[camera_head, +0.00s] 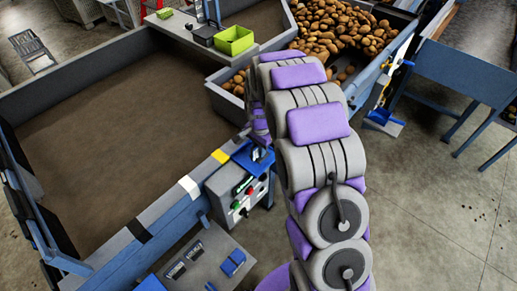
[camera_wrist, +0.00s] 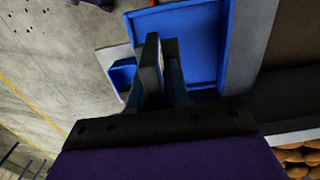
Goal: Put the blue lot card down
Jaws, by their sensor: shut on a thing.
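My gripper (camera_head: 258,153) reaches down at the blue tray (camera_head: 241,158) on top of the grey control box. In the wrist view my gripper (camera_wrist: 162,55) has its dark fingers close together, shut on a thin thing seen nearly edge-on, which I take to be the blue lot card. Its face is hidden by the fingers. The fingertips overlap the left side of the blue tray (camera_wrist: 205,35) in that view. I cannot tell whether the card touches the tray.
The control box (camera_head: 240,193) has coloured buttons on its front. A lower shelf (camera_head: 205,265) holds dark and blue items. A green bin (camera_head: 234,40) stands on the far ledge. Potatoes (camera_head: 335,30) fill a hopper behind my arm. A smaller blue piece (camera_wrist: 122,75) lies left of the fingers.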

